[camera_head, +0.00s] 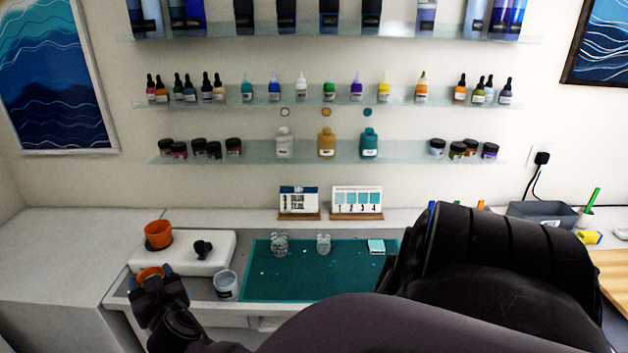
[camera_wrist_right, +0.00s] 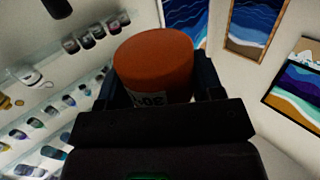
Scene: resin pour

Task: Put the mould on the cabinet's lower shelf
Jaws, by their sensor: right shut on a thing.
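My right gripper (camera_head: 152,284) is over the left part of the worktop in the head view, shut on an orange round thing (camera_head: 151,271) that I take for the mould. In the right wrist view the orange mould (camera_wrist_right: 153,62) fills the space between the dark fingers, and part of a white label with dark print shows low on its side. The fingers hide much of it in the head view. No cabinet with a lower shelf can be made out. My left gripper is not in view.
A second orange pot (camera_head: 158,234) stands on a white slab (camera_head: 208,259) behind the gripper. A pale cup (camera_head: 226,285) is to its right, beside a teal mat (camera_head: 305,284) with small clear pieces. Glass wall shelves (camera_head: 320,151) hold bottles. A white surface (camera_head: 60,265) at left is clear.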

